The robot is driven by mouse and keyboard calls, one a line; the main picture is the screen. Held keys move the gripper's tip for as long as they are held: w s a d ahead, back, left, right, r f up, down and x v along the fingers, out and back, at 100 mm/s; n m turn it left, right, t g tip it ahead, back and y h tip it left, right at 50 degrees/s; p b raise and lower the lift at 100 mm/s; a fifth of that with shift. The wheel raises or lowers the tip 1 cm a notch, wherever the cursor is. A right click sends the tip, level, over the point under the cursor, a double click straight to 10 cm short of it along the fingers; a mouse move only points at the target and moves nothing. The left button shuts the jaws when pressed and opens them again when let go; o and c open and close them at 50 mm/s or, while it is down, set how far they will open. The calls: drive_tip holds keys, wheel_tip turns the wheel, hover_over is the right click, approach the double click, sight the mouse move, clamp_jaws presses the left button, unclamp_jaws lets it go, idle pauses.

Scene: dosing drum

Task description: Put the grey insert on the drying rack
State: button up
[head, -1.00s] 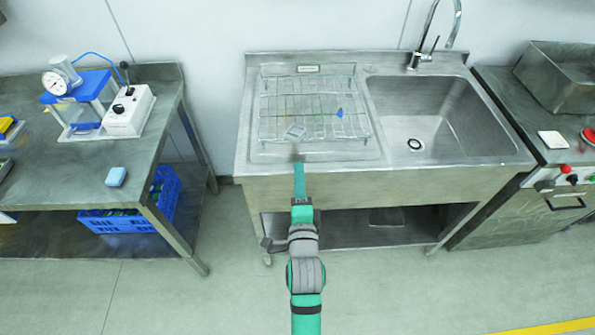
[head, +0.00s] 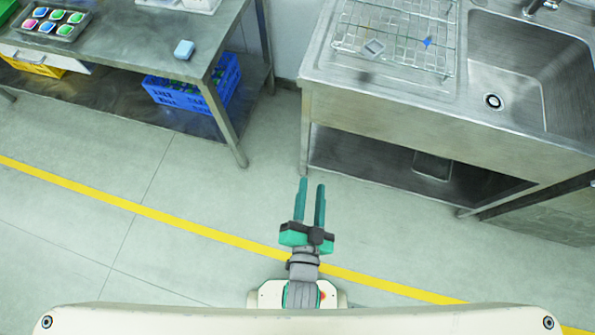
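The grey insert (head: 372,48) is a small square frame. It lies on the wire drying rack (head: 389,19), towards the rack's front left. The rack stands on the drainboard left of the sink. My gripper (head: 312,181) is open and empty. It is over the floor in front of the sink unit, well apart from the rack and the insert. The rack's back part is cut off by the top edge of the view.
A small blue piece (head: 427,42) also lies on the rack. The sink basin (head: 510,75) is to its right. On the left, a workbench (head: 130,45) holds a tray (head: 55,23) of coloured pieces and a light blue block (head: 184,49). A blue crate (head: 192,85) is below. The floor between is clear.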

drive_tip(key=s+a+n, duration=0.1)
drive_tip(key=s+n, duration=0.1)
drive_tip(key=s, duration=0.2)
drive_tip(key=s+a+n+y, duration=0.1)
drive_tip(key=s+n, duration=0.2)
drive_tip(key=s, duration=0.1)
drive_tip(key=s+a+r+n, duration=0.1)
drive_tip(key=s+n, duration=0.1)
drive_tip(key=s, duration=0.2)
drive_tip(key=shift+a+g+y, duration=0.25)
drive_tip(key=shift+g+y, duration=0.05)
drive_tip(key=shift+g, duration=0.1)
drive_tip(key=shift+c, duration=0.9)
drive_tip(key=shift+s+a+r+n, duration=0.1)
drive_tip(key=shift+s+n, duration=0.15)
drive_tip(key=shift+n, duration=0.05)
clamp_jaws()
